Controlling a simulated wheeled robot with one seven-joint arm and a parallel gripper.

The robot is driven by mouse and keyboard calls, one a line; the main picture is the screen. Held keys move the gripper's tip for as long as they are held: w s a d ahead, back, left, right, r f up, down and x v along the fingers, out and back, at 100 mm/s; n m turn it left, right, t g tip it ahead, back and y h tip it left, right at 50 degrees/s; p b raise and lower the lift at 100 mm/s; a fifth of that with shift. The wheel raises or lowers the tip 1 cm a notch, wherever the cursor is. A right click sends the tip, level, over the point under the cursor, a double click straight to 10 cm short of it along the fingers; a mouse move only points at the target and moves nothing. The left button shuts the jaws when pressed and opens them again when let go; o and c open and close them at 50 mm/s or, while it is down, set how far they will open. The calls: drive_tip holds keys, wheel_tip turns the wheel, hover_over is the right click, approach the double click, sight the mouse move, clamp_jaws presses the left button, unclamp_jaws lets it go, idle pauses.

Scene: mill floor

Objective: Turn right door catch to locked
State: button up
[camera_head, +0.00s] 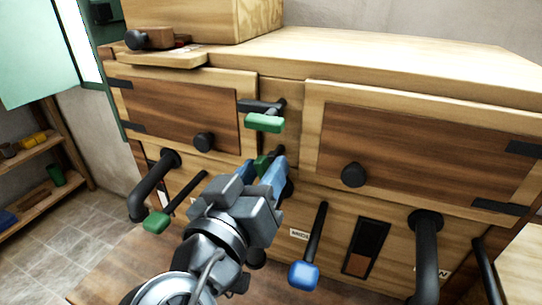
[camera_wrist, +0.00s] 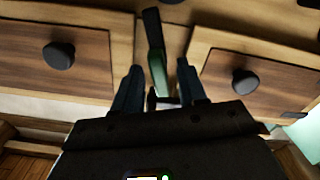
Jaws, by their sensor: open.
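Two wooden doors stand side by side, the left door (camera_head: 175,112) and the right door (camera_head: 425,150), both closed, each with a black knob. On the post between them is a catch with a black bar and a green grip (camera_head: 264,123). A second green grip (camera_head: 262,163) shows lower down, between the fingers of my gripper (camera_head: 265,170). In the wrist view a green grip (camera_wrist: 161,76) on a black bar lies between the open fingers of my gripper (camera_wrist: 159,70), with gaps visible beside it. I cannot tell which catch belongs to the right door.
Below the doors are a lever with a blue grip (camera_head: 304,276), a lever with a green grip (camera_head: 156,222), and thick black curved pipes (camera_head: 427,255). A wooden box (camera_head: 205,18) stands on the top. Shelves (camera_head: 40,165) are at the left.

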drive_tip(key=shift+x, duration=1.45)
drive_tip(key=shift+c, duration=0.2)
clamp_jaws()
